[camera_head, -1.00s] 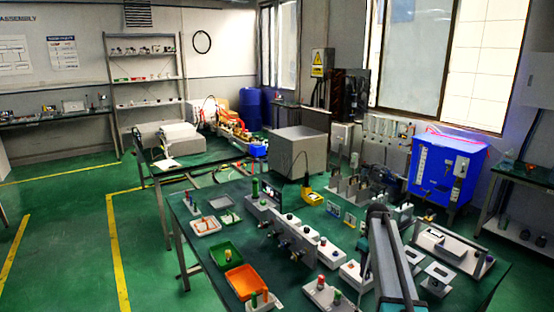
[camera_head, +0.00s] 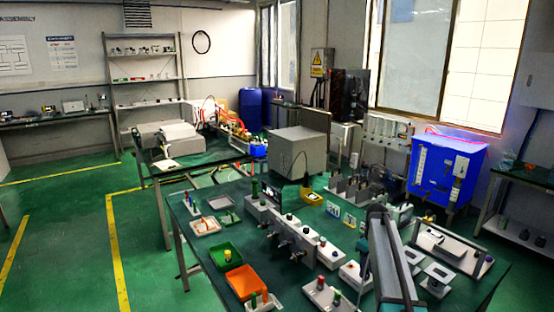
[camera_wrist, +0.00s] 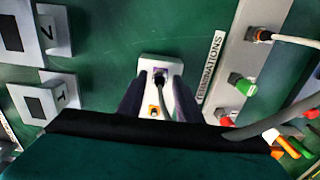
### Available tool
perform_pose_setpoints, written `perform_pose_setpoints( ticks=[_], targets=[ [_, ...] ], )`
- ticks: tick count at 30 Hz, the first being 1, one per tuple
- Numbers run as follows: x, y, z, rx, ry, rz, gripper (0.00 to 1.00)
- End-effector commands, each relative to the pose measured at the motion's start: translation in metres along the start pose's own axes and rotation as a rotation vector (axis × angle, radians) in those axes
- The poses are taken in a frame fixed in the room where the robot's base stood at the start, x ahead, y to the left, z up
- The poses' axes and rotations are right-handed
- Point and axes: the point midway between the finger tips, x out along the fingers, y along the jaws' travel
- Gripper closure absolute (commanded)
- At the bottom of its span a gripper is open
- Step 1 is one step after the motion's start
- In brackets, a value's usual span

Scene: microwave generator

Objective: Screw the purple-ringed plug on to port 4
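In the wrist view, a small white holder (camera_wrist: 145,66) stands below the camera. A plug with a purple ring (camera_wrist: 159,73) sits upright in its upper end, with a dark grey cable curving from it. An orange-ringed piece (camera_wrist: 153,111) sits in the holder's lower part. My gripper (camera_wrist: 159,100) is open, its two dark fingers on either side of the holder with a gap around the plug. In the head view my arm hides the fingertips. Port 4 cannot be picked out by number in either view.
A grey panel (camera_wrist: 228,104) beside a "TERMINATIONS" label (camera_wrist: 212,66) carries a green plug (camera_wrist: 245,87) and others with cables. Grey numbered blocks (camera_wrist: 42,100) stand at left. In the head view a green tray (camera_head: 238,258) and orange tray (camera_head: 245,281) are on the table.

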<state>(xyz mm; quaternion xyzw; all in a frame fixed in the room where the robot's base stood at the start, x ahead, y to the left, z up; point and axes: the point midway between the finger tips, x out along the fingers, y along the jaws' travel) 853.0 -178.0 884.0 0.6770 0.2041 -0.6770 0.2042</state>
Motion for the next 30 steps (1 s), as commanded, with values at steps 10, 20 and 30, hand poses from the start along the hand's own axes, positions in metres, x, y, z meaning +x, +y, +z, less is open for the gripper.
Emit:
perform_pose_setpoints(
  ticks=[10, 20, 30],
  targets=[
    [0.000, 0.000, 0.000, 0.000, 0.000, 0.000, 1.00],
    [-0.006, 0.000, -0.001, -0.001, 0.001, 0.000, 1.00],
    [-0.015, -0.001, -0.001, -0.001, 0.000, 0.000, 1.00]
  ],
)
